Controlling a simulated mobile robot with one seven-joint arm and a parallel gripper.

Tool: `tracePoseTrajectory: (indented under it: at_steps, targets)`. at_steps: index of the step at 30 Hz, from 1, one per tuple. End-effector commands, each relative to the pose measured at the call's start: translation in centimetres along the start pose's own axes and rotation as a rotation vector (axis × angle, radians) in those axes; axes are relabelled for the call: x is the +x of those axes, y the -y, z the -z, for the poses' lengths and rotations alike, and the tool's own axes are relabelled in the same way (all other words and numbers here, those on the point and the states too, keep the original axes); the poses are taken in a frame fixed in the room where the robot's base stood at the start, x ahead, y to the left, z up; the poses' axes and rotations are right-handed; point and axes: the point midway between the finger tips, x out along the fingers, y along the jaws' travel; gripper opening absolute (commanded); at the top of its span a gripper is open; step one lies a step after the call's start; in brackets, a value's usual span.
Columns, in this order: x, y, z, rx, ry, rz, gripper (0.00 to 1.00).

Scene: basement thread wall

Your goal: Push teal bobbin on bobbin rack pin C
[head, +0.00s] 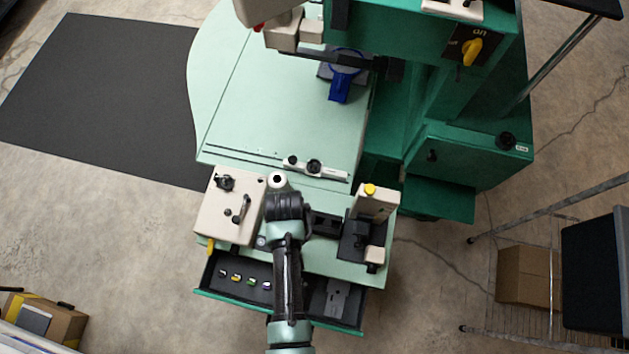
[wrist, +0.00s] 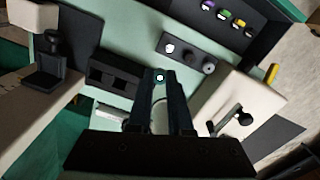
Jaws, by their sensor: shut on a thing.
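In the wrist view my gripper (wrist: 160,80) is shut on a small bobbin, the teal bobbin (wrist: 160,76), of which only a pale ring with a teal-looking centre shows between the fingertips. The dark bobbin rack (wrist: 178,52) lies just beyond the fingertips, up and right in the picture. It carries a white piece at its left end and two grey round pins or knobs. I cannot read any pin letters, so I cannot tell which is pin C. The bobbin appears apart from the rack. In the head view my arm hides the fingers and the bobbin.
An open drawer (head: 315,318) at the front holds several coloured bobbins (head: 250,282). A beige box with a crank (head: 230,205) stands left of my arm, and a beige and black device (head: 365,235) stands right. A pale cylinder (head: 278,180) is close to my wrist.

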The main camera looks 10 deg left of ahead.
Motion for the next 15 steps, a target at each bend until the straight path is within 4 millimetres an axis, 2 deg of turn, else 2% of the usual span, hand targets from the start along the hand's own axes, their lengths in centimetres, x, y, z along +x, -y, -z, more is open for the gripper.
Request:
tracePoseTrajectory:
  at_steps: [1, 5, 15]
  targets:
    - [0.0, 0.7, -0.8, -0.023, 0.005, 0.001, 0.0]
    - [1.0, 1.5, -1.6, -0.05, 0.001, 0.001, 0.0]
    - [3.0, 1.6, -1.6, -0.054, -0.001, 0.001, 0.0]
